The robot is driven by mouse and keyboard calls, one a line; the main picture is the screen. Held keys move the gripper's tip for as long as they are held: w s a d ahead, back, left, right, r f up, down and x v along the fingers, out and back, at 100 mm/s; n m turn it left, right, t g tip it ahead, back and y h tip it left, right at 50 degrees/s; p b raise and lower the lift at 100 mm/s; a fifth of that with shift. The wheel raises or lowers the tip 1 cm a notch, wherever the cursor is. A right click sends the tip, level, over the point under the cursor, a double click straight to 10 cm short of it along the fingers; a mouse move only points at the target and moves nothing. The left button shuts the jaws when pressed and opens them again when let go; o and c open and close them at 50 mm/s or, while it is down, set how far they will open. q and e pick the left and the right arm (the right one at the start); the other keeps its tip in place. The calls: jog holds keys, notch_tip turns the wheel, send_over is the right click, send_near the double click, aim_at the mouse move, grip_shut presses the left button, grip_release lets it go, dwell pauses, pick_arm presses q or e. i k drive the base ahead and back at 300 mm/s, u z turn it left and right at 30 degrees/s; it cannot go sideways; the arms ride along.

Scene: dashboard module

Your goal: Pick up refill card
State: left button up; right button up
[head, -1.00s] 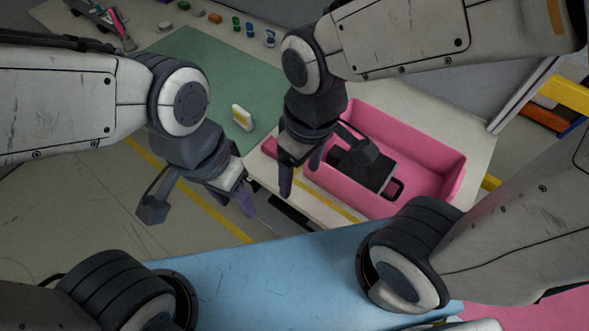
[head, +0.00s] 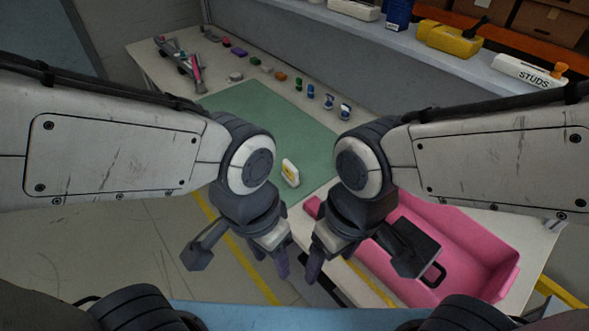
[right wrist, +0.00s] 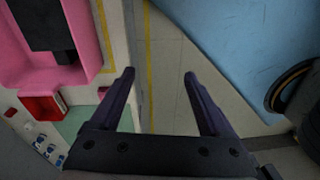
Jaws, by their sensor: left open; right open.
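A small white upright piece with a yellow mark (head: 290,172) stands on the green mat (head: 236,103); it may be the refill card, but its print is too small to read.
A black object with a handle (head: 434,274) lies in the pink bin, partly hidden by my right wrist. Several small coloured parts (head: 281,76) line the table's back. A shelf (head: 415,43) with a yellow container (head: 455,40) and a STUDS box (head: 528,72) stands behind.

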aim_at(291, 174)
jog(key=u, duration=0.55)
jog(key=k, duration=0.6)
jog(key=u, duration=0.75)
jog(key=i, duration=0.7)
jog(key=z, duration=0.45)
jog(key=i, duration=0.65)
jog(key=z, duration=1.05)
jog(key=i, duration=0.3)
jog(key=z, duration=0.2)
